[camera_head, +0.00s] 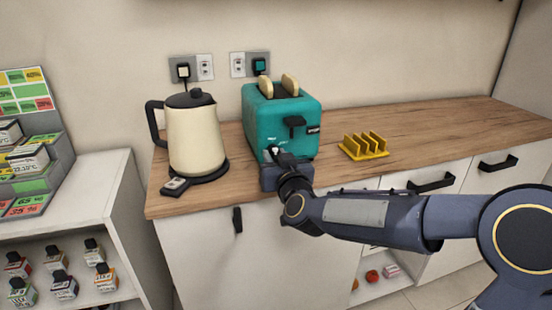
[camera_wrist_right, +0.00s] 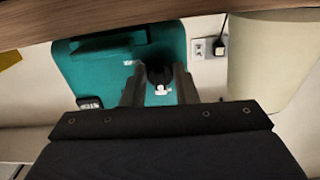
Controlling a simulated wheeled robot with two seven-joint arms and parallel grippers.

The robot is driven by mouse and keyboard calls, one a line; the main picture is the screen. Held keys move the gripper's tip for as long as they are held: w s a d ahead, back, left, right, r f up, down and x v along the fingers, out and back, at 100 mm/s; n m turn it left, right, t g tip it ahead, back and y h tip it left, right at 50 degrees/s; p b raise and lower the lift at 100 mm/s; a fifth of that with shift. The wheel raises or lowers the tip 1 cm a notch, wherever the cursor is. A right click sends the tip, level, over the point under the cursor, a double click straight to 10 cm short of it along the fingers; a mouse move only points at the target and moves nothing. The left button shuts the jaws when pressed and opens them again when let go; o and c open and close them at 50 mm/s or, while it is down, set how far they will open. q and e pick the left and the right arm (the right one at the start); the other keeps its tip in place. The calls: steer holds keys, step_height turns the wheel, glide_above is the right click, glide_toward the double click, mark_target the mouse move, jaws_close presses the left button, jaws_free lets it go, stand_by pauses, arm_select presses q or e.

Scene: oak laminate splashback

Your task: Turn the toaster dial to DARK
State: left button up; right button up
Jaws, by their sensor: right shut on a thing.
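The teal toaster (camera_head: 262,118) stands on the wooden counter with two bread slices (camera_head: 290,84) in its top. A black lever (camera_head: 295,121) and a small dark label are on its front. My right gripper (camera_head: 272,152) is at the lower front of the toaster and hides most of the dial in the head view. In the right wrist view the toaster (camera_wrist_right: 90,72) appears upside down. There the black dial (camera_wrist_right: 160,75), with a white mark on it, sits between the fingers of my right gripper (camera_wrist_right: 158,88), which are shut on it. The dial's setting cannot be read.
A cream kettle (camera_head: 194,138) on a black base stands left of the toaster, close to my gripper. A yellow toast rack (camera_head: 365,146) stands to the right. The counter (camera_head: 450,125) beyond it is clear. Wall sockets (camera_head: 250,64) are behind.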

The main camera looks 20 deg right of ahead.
steer(key=m+b, duration=0.3)
steer(key=m, duration=0.2)
steer(key=shift+m, duration=0.3)
steer(key=m+b, duration=0.3)
steer(key=m, duration=0.3)
steer(key=shift+a, duration=0.15)
steer(key=m+b, duration=0.2)
steer(key=m, duration=0.3)
steer(key=shift+m+b, duration=0.4)
steer(key=m, duration=0.2)
steer(key=m+b, duration=0.1)
steer(key=m, duration=0.1)
steer(key=m+b, duration=0.1)
steer(key=shift+r+m, duration=0.25)
steer(key=shift+m, duration=0.15)
steer(key=o, duration=1)
steer(key=shift+c, duration=0.2)
steer(key=shift+s, duration=0.1)
